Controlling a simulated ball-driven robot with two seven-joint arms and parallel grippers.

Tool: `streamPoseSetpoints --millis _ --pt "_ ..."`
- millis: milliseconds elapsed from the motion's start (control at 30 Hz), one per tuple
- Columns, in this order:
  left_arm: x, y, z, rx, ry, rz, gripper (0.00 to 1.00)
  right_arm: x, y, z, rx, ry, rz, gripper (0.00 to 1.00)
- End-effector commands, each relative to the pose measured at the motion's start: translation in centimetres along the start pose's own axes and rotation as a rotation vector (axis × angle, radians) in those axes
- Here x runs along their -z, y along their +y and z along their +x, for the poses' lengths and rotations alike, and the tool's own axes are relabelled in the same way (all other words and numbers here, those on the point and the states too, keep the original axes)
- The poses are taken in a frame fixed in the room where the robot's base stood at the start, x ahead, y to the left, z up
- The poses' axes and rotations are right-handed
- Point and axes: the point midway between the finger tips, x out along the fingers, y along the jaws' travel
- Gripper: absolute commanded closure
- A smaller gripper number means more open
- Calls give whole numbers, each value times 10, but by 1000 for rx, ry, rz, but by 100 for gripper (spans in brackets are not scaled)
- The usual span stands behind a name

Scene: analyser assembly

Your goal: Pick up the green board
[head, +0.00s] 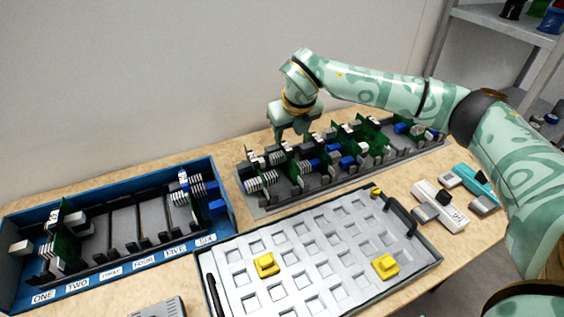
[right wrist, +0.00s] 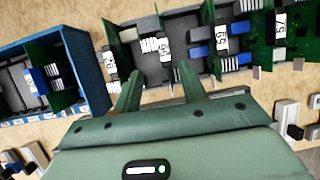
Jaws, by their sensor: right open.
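Several green boards stand upright in a long grey rack (head: 262,212) at the back of the table; one green board (head: 290,165) is near its left end. They carry white, blue and black parts. My right gripper (head: 291,134) is above the left part of this rack, pointing down. In the right wrist view my right gripper (right wrist: 160,88) has its two fingers apart with nothing clearly held between them. A green board (right wrist: 122,48) stands just beyond the left finger there. My left gripper is not in view.
A blue case (head: 222,190) with slots labelled ONE to SIX stands at left, with boards at both ends and empty middle slots. A grey tray (head: 318,280) with yellow pieces lies in front. White and teal devices (head: 440,205) lie at right.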

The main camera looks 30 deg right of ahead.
Motion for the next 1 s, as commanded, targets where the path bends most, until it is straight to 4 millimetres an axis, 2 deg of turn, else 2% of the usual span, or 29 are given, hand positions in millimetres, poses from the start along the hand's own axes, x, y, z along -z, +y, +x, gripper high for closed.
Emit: streamPoseSetpoints --millis 33,100,333,600,900,933,1000 --pt "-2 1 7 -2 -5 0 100 2 0 16 0 4 0 58" --pt "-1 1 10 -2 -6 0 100 1 0 28 0 3 0 58" --pt "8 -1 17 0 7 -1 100 -1 -1 46 -1 -1 -1 58" --pt "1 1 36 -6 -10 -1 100 -4 -7 89 -1 2 -1 58" --pt "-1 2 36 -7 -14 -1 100 -6 -8 92 -1 -2 -1 58" --pt "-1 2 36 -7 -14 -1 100 -6 -8 92 -1 -2 -1 64" --pt "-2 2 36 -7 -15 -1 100 -6 -8 92 -1 -2 -1 83"
